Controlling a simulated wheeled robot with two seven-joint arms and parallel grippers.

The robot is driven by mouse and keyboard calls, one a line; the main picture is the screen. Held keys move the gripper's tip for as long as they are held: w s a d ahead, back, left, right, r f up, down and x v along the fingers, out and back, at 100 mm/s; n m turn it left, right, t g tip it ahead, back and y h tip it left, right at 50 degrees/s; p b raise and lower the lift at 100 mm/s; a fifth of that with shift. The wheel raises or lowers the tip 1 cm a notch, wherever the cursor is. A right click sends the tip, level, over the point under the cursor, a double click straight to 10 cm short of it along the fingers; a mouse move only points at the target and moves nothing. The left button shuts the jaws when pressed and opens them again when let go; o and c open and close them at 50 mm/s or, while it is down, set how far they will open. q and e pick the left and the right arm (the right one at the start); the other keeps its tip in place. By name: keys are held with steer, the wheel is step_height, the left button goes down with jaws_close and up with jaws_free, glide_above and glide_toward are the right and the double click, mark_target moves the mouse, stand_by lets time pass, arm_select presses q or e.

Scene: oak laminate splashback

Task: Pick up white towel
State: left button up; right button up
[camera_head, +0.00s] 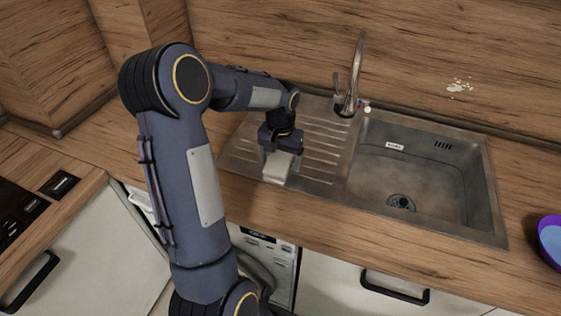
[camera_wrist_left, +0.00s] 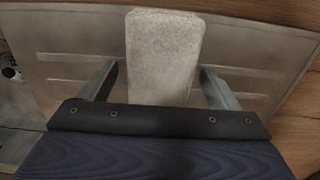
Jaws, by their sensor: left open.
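The white towel (camera_head: 277,168) is a small folded pale rectangle on the ribbed drainboard left of the sink bowl. It shows large in the left wrist view (camera_wrist_left: 163,55), running away from the gripper body. My left gripper (camera_head: 280,155) is over the towel, pointing down. In the left wrist view its two fingers (camera_wrist_left: 160,85) are spread, one on each side of the towel, with gaps visible on both sides. The gripper is open and holds nothing. The towel's near end is hidden behind the gripper body. My right gripper is not in view.
The steel sink (camera_head: 420,172) lies right of the drainboard, with a tall faucet (camera_head: 352,80) behind. A purple bowl (camera_head: 550,240) stands at the right edge. The wooden splashback rises behind. A dark hob (camera_head: 18,205) is at the left.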

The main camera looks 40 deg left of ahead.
arm_select(q)
steer(key=shift+c, duration=0.4)
steer(key=c, duration=1.1)
steer(key=shift+r, duration=0.65)
steer(key=s+d+r, duration=0.1)
steer(key=r, duration=0.1)
steer(key=s+d+r+b, duration=0.1)
steer(key=r, duration=0.2)
steer(key=s+d+r, duration=0.1)
steer(key=d+r, duration=0.1)
steer(key=r, duration=0.1)
steer(key=shift+s, duration=0.3)
steer(key=s+d+r+b, duration=0.1)
steer(key=s+d+r, duration=0.2)
steer(key=s+d, duration=0.2)
steer(key=shift+s+d+r+b, duration=0.3)
steer(key=shift+s+d+r, duration=0.1)
steer(key=shift+d, duration=0.35)
